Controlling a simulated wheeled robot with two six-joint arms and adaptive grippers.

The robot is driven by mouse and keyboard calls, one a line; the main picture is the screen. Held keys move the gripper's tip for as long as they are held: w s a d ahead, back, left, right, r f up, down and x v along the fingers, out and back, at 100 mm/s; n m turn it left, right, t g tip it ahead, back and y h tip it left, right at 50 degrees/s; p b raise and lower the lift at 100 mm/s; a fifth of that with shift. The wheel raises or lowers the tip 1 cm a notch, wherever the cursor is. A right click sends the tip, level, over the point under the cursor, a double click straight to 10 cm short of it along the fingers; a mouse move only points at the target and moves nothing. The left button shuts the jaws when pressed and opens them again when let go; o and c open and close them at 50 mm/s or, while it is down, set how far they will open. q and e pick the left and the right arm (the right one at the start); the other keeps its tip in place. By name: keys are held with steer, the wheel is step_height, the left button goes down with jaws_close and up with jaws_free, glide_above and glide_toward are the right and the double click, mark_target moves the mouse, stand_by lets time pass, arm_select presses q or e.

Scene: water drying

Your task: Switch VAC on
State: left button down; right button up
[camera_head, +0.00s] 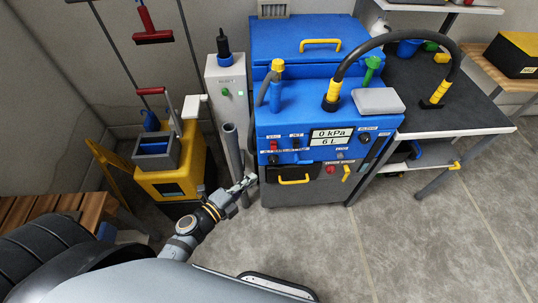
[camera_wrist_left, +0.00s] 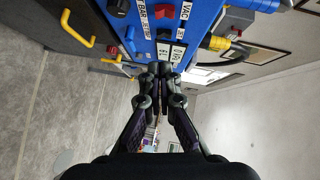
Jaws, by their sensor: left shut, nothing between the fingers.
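The blue machine (camera_head: 320,105) stands in the middle of the head view. The red VAC switch (camera_head: 273,145) sits at the upper left of its front panel, below a VAC label; it also shows at the top of the left wrist view (camera_wrist_left: 167,11). Whether it is tipped on or off is too small to tell. The display (camera_head: 332,136) reads 0 kPa and 6 L. My left gripper (camera_head: 251,180) is shut and empty, low in front of the panel's left side. Its fingertips show in the left wrist view (camera_wrist_left: 158,72), apart from the VAC switch. My right gripper is not in view.
The JET switch (camera_head: 296,144) is right of VAC, and a black knob (camera_head: 273,159) is below it. A yellow drawer handle (camera_head: 294,181) is near my gripper. A grey pipe (camera_head: 231,155) and a yellow bucket (camera_head: 172,182) stand left. The floor in front is clear.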

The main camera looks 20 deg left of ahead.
arm_select(q)
steer(key=p, duration=0.1)
glide_toward(274, 145)
steer(key=w+d+f, duration=0.2)
steer(key=w+d, duration=0.2)
steer(key=shift+w+a+f, duration=0.2)
steer(key=shift+w+f, duration=0.05)
steer(key=shift+w, duration=0.3)
